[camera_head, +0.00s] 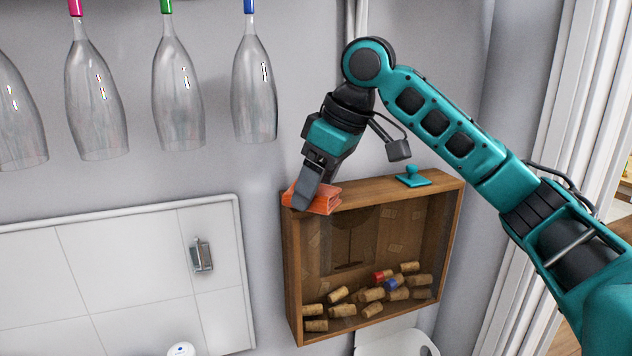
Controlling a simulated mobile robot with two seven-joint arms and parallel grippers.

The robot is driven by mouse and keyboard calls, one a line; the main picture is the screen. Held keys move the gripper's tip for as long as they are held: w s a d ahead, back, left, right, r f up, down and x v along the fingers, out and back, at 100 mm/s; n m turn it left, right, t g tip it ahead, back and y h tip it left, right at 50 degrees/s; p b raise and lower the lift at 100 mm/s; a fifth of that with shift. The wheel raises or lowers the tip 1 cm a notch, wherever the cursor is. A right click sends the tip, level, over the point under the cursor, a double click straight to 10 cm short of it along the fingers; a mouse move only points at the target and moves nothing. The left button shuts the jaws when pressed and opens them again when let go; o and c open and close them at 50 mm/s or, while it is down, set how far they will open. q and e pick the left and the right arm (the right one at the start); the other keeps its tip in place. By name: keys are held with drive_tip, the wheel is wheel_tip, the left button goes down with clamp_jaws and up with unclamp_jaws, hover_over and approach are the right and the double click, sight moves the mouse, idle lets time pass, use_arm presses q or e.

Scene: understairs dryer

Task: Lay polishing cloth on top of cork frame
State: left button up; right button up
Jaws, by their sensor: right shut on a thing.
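The polishing cloth (325,201) is an orange-red folded piece at the top left corner of the cork frame. The cork frame (292,273) is a wooden box with a clear front on the wall, holding several corks. My right gripper (304,202) points down and is shut on the cloth. The cloth is over the frame's top left end; whether it touches the wood is hard to tell. The fingertips partly cover the cloth. My left gripper is not in view.
A small teal stamp-like object (413,177) stands on the right part of the frame's top. Several upside-down glasses (178,95) hang at upper left. A whiteboard (130,270) with a metal clip (201,254) is on the wall at lower left. The frame's top between cloth and teal object is clear.

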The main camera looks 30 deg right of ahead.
sight(333, 190)
drive_tip(key=o, duration=0.9)
drive_tip(key=shift+o, duration=0.2)
drive_tip(key=v, duration=0.7)
drive_tip(key=shift+r, duration=0.35)
drive_tip(key=shift+s+f, duration=0.1)
